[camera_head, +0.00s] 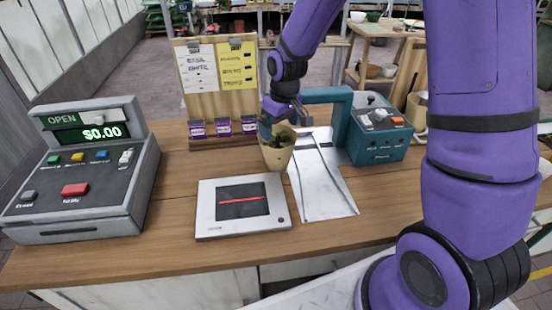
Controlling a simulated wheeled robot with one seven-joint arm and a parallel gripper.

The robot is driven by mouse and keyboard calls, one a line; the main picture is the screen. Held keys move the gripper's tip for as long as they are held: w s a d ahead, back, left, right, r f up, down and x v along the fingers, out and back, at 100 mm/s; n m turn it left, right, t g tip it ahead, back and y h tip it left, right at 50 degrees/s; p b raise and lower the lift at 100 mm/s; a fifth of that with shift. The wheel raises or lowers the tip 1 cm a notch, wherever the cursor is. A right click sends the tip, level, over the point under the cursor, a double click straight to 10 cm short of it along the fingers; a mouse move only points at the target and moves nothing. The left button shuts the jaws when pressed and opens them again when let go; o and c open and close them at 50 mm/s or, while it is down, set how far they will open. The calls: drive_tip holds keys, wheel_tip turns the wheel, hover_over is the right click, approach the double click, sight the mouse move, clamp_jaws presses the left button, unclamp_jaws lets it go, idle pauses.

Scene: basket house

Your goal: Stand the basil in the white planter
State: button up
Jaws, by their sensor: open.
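A small leafy green plant, which may be the basil (281,138), stands in a tan pot (277,157) on the wooden counter, just behind the flat scanner. My gripper (279,122) is open and points down at the top of this pot, with a finger close to its left rim. I cannot tell whether the fingers touch the pot or the leaves. The pot looks upright. I cannot make out a white planter in this view.
A grey cash register (85,180) stands at the left. A white scanner (243,207) lies in front of the pot. A metal plate (322,185) and a teal machine (380,135) are to its right. A signboard (216,80) with small purple packets stands behind.

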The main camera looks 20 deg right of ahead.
sight(277, 152)
drive_tip(key=f, duration=0.6)
drive_tip(key=w+f, duration=0.1)
drive_tip(key=f, duration=0.3)
drive_tip(key=shift+a, duration=0.1)
drive_tip(key=c, duration=1.1)
drive_tip(key=shift+r, duration=0.2)
